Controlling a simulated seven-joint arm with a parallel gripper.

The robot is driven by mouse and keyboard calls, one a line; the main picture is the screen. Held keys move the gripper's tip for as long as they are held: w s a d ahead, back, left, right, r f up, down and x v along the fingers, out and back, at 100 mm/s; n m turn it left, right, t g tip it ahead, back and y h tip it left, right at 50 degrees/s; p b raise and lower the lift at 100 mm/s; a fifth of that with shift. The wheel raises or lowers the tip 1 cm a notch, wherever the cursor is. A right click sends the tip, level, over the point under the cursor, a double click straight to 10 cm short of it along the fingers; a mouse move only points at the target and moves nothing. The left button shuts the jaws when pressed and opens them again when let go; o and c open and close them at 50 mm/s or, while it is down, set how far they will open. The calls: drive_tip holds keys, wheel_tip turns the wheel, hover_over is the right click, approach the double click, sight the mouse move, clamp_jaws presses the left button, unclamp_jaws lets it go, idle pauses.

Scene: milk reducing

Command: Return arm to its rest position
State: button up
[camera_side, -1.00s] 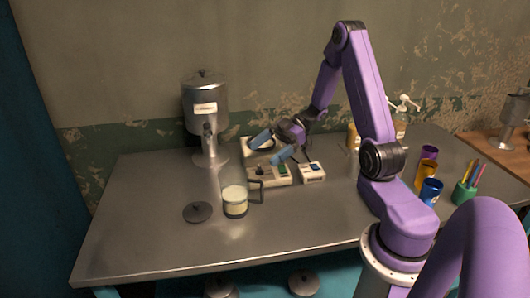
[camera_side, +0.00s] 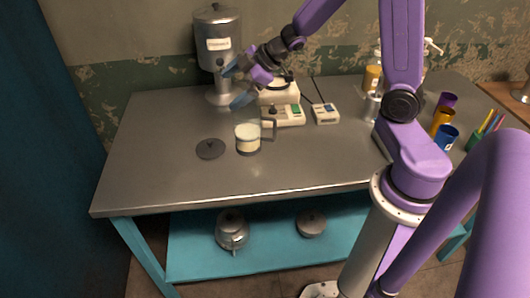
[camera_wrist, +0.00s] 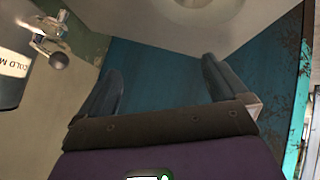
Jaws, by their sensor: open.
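My gripper (camera_side: 238,84) is up above the back of the table, in front of the metal dispenser, with its blue-grey fingers apart and nothing between them. In the wrist view the two fingers (camera_wrist: 162,85) are spread, with only wall and ceiling beyond. A glass beaker (camera_side: 248,140) with pale liquid and a side handle stands upright on the table, below and apart from my gripper. A dark round lid (camera_side: 210,149) with a knob lies to its left.
A metal dispenser (camera_side: 218,45) stands at the back; its labelled body also shows in the wrist view (camera_wrist: 12,75). A hotplate device (camera_side: 290,116) and a small box (camera_side: 325,113) sit mid-table. Coloured cups (camera_side: 442,118) stand at right. The table's front left (camera_side: 150,180) is clear.

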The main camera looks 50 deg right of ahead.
drive_tip(key=s+a+g+h, duration=0.2)
drive_tip(key=s+g, duration=0.2)
drive_tip(key=s, duration=1.1)
drive_tip(key=s+a+g+h, duration=0.2)
drive_tip(key=s+a+g, duration=0.1)
drive_tip(key=s, duration=1.3)
drive_tip(key=shift+r+g, duration=0.45)
drive_tip(key=shift+g, duration=0.05)
